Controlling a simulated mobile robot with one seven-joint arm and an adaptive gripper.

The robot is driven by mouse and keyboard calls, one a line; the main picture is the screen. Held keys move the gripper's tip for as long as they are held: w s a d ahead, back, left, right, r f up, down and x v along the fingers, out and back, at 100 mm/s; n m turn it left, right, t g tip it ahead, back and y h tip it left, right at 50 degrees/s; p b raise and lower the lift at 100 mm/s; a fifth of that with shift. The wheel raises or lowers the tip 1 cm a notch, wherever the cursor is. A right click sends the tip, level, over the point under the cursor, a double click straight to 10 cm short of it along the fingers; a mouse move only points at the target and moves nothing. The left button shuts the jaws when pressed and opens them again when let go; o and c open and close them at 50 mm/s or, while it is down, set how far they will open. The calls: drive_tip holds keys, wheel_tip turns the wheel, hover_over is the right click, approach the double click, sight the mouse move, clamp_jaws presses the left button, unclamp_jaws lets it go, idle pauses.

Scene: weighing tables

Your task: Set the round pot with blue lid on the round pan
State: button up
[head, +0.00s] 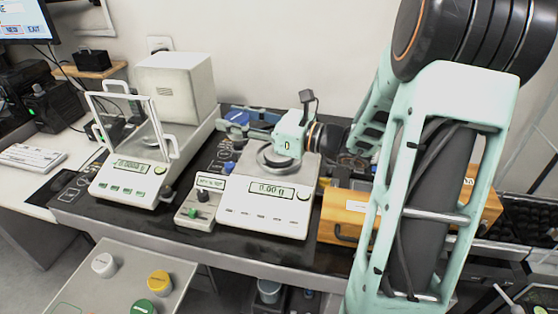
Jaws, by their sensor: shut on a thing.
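My gripper (234,122) reaches left from its teal wrist, above and behind the open-topped scale (265,205). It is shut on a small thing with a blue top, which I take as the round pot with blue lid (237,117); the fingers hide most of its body. The round pan (272,161) is a dark disc on top of the scale, partly hidden by my wrist. The pot is to the left of and behind the pan in the picture, apart from it. I cannot tell its height. The scale display reads 0.00 g.
A balance with a white housing (177,87) and clear shield stands left, its own pan inside. A front tray (120,262) holds white (104,265), yellow (159,283) and green (143,307) lidded pots. An orange-brown box (345,215) stands right of the scale.

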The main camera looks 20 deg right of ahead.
drive_tip(key=w+d+f, duration=0.2)
drive_tip(key=d, duration=0.1)
drive_tip(key=w+d+f, duration=0.2)
drive_tip(key=d+f, duration=0.1)
drive_tip(key=d, duration=0.1)
drive_tip(key=w+d+f+b, duration=0.1)
drive_tip(key=d+f, duration=0.2)
drive_tip(key=d, duration=0.1)
drive_tip(key=shift+w+d+f, duration=0.1)
drive_tip(key=shift+w+f, duration=0.1)
drive_tip(key=shift+w, duration=0.2)
drive_tip(key=shift+w+d+f, duration=0.2)
drive_tip(key=shift+d+f, duration=0.25)
drive_tip(key=shift+f, duration=0.1)
drive_tip(key=shift+w+d+f+b, duration=0.15)
drive_tip(key=shift+f+b, duration=0.2)
drive_tip(key=shift+f, duration=1.35)
drive_tip(key=shift+f, duration=0.1)
drive_tip(key=o, duration=1.2)
drive_tip(key=shift+o, duration=0.2)
